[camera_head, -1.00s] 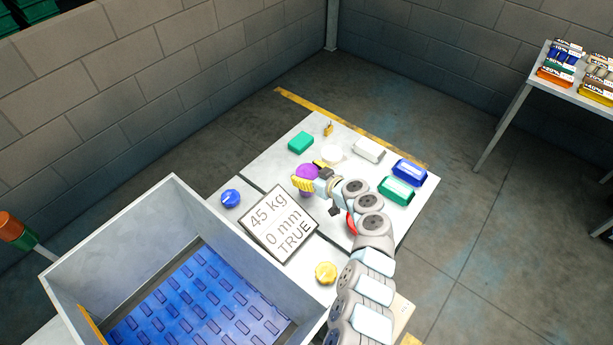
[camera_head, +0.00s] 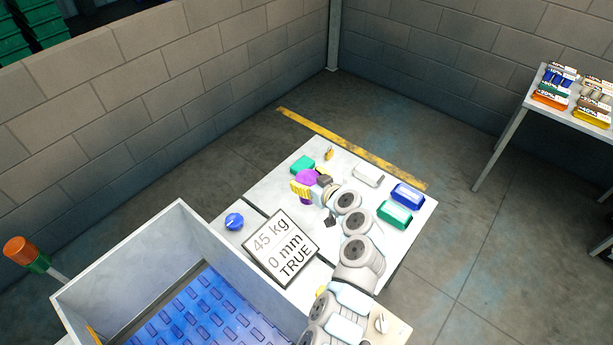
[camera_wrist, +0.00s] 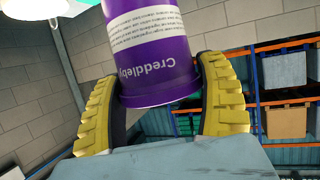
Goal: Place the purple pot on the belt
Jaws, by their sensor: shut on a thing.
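The purple pot (camera_wrist: 150,50) with white print stands between the two yellow ribbed fingers of my gripper (camera_wrist: 165,115) in the wrist view, gripped from both sides. In the head view the purple pot (camera_head: 307,178) is partly hidden behind my gripper (camera_head: 303,188), above the left part of the white table (camera_head: 285,182). Its height above the table is hard to tell. The blue belt (camera_head: 190,312) lies inside a grey-walled bin at the lower left, apart from the pot.
On the table are a green pack (camera_head: 302,164), a white pack (camera_head: 368,175), a blue tray (camera_head: 407,196) and a green tray (camera_head: 394,214). A display panel (camera_head: 281,248) and a blue knob (camera_head: 234,221) lie between table and belt. The bin wall (camera_head: 190,235) edges the belt.

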